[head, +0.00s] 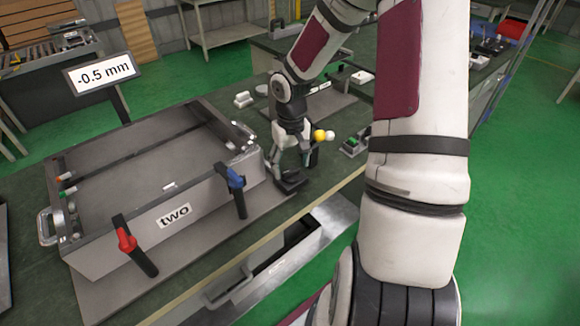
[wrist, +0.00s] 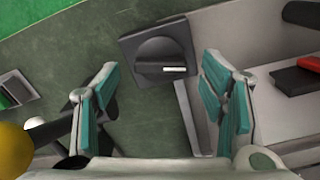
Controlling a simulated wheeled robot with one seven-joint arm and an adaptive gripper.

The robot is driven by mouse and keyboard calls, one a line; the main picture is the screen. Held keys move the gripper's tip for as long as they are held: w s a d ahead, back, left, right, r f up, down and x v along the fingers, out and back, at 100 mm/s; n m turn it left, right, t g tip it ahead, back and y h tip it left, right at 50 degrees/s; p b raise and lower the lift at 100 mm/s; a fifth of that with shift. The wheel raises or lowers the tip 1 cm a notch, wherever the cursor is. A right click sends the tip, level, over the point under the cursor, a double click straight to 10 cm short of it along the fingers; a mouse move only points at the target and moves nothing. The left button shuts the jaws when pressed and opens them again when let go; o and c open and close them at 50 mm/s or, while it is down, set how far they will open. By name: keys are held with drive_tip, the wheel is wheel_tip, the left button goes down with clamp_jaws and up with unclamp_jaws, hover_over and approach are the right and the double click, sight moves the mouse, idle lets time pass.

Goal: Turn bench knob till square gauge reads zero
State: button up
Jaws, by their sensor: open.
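The gauge display (head: 101,74) is a white sign on a dark stand at the left, reading -0.5 mm. The bench knob (wrist: 162,52) is a round black dial on a square dark plate, with a white mark pointing right in the wrist view. Its dark base shows below my gripper in the head view (head: 290,184), where the dial is mostly hidden. My gripper (wrist: 160,70) is open, its teal-padded fingers on either side of the knob, with visible gaps. I cannot tell how far above it the fingertips are.
The bench's front edge is near.

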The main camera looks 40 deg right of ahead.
sight(291, 170)
drive_tip(key=shift+f, duration=0.7)
drive_tip(key=c, duration=1.2)
drive_tip(key=shift+o, duration=0.2)
drive_tip(key=shift+s+r+n+p, duration=0.1)
drive_tip(key=shift+r+n+p, duration=0.05)
drive_tip(key=shift+n+p, duration=1.2)
drive_tip(key=shift+n, duration=1.05)
drive_tip(key=o, duration=1.2)
drive_tip(key=shift+c, duration=0.2)
wheel_tip(291, 170, up, 12)
